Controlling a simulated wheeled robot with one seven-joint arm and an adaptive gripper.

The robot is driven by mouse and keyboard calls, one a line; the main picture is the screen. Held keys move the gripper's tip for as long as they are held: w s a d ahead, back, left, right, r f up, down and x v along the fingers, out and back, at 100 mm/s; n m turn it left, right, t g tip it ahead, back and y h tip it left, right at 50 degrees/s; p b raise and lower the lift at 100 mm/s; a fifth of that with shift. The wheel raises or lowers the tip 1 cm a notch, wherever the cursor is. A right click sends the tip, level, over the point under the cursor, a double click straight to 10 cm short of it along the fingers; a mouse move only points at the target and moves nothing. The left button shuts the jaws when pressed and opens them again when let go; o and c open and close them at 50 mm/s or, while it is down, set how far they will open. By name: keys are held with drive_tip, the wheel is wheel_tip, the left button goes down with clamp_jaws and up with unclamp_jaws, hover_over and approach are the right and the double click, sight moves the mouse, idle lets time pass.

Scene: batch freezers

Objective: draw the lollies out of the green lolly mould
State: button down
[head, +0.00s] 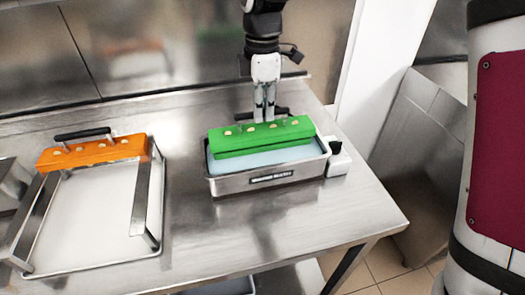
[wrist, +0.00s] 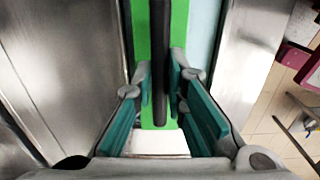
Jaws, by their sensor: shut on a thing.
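The green lolly mould (head: 262,139) sits in a metal tank (head: 268,181) of pale blue liquid at the centre of the head view. Several small cream lolly tops (head: 250,129) show along its upper face. My gripper (head: 264,119) reaches down from above at the mould's back side. It is shut on the dark handle bar (wrist: 160,70) of the green mould, which runs between its teal-padded fingers in the wrist view. The green mould body (wrist: 143,30) shows beside the bar there. The lolly bodies are hidden inside the mould.
An orange mould (head: 95,152) with a dark handle rests at the back of a metal-framed white tray (head: 95,225) on the left. A small white box (head: 338,160) adjoins the tank's right end. Bare steel table (head: 290,220) lies in front; a wall stands close behind.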

drive_tip(key=shift+r+p, duration=1.35)
drive_tip(key=shift+r, duration=2.45)
